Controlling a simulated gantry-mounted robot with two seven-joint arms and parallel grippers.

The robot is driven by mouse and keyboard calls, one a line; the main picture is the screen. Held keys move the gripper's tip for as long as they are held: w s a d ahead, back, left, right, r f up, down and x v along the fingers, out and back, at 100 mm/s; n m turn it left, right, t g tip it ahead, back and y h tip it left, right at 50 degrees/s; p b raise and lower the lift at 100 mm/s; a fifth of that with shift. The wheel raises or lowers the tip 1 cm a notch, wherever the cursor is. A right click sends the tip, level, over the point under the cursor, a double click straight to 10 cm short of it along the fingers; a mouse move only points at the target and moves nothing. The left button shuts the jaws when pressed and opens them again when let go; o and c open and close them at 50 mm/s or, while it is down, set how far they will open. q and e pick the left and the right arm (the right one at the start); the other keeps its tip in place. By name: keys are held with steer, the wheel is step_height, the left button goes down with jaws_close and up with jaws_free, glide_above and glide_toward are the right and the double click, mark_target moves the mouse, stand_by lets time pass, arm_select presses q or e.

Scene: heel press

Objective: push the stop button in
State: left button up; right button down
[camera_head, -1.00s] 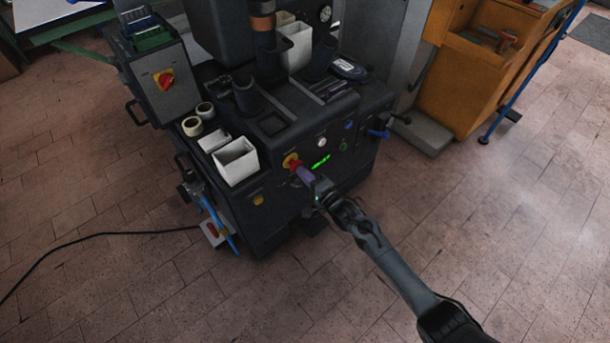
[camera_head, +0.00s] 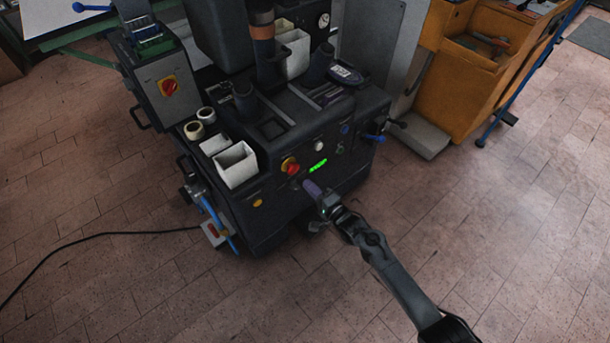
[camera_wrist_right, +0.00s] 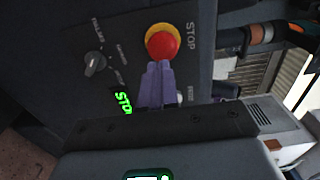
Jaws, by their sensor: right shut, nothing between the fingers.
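The stop button (camera_head: 291,167) is a red mushroom head on a yellow collar, on the front panel of the dark machine. It also shows in the right wrist view (camera_wrist_right: 162,44), beside the printed word STOP. My right gripper (camera_head: 309,186), with purple fingers, is shut and empty. In the head view it is a little below and right of the button, with a gap between. In the right wrist view its fingertips (camera_wrist_right: 157,68) overlap the button's lower edge. I cannot tell how far in the button sits. My left gripper is not in view.
A green lit display (camera_head: 318,165) sits right of the button, and a white knob (camera_head: 319,144) above it. A white bin (camera_head: 236,166) stands on the machine's left. The floor in front is clear.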

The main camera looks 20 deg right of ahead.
steer(key=p+v, duration=0.3)
steer(key=v, duration=0.5)
steer(key=shift+s, duration=0.2)
steer(key=shift+w+r, duration=0.1)
steer(key=shift+w, duration=0.05)
steer(key=shift+d, duration=0.1)
